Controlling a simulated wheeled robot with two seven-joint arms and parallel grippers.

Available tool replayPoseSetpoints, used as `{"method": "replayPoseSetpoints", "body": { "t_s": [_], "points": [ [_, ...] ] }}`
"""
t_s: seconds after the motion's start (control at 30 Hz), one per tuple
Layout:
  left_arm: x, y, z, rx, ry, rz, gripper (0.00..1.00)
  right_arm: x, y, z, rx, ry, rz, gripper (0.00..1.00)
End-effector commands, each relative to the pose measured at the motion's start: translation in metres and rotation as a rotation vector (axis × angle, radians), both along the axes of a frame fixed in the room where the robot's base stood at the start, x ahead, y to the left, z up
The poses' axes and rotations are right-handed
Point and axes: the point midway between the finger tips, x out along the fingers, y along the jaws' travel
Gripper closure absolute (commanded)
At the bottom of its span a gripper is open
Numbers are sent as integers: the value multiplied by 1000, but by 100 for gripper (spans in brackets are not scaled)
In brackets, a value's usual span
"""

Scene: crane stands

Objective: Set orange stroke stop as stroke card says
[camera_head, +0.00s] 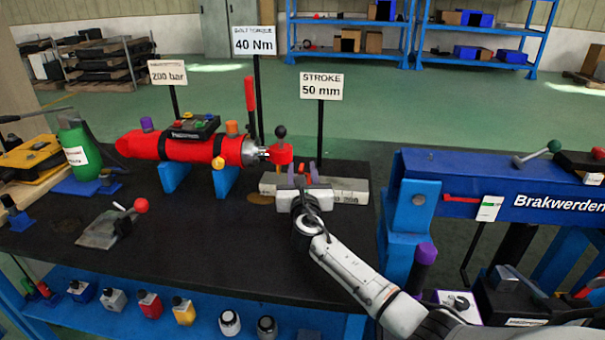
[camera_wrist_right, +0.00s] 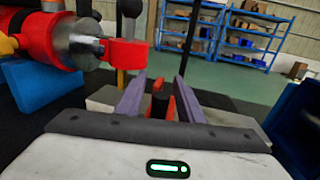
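The stroke card (camera_head: 321,87) reads "STROKE 50 mm" on a black post behind the bench. A pale grey block (camera_head: 348,188) with partly hidden markings lies at the bench's right end, by the rod end of the red cylinder (camera_head: 190,148). My right gripper (camera_head: 301,172) is over this block, its two purple-grey fingers apart. In the right wrist view, the orange stroke stop (camera_wrist_right: 171,104) shows between the open fingers (camera_wrist_right: 160,88), with a dark upright piece beside it. Its lower part is hidden by the gripper body. I cannot tell its scale setting. My left gripper is not in view.
Two other cards stand behind, reading "40 Nm" (camera_head: 254,41) and "200 bar" (camera_head: 167,73). A red lever (camera_head: 249,93) and a black-knobbed lever (camera_head: 281,132) rise near the rod end. The bench's front middle is clear.

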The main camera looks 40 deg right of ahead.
Motion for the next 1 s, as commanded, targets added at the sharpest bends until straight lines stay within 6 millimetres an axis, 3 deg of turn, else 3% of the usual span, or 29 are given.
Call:
{"method": "replayPoseSetpoints", "body": {
  "t_s": [0.17,0.6,1.0],
  "points": [
    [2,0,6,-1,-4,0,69,-14,10,0,0,1,2,66],
    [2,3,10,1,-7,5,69,-78,52,0,-1,2,0,66],
    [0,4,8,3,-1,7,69,-85,57,-1,0,1,-2,66]
  ]
}}
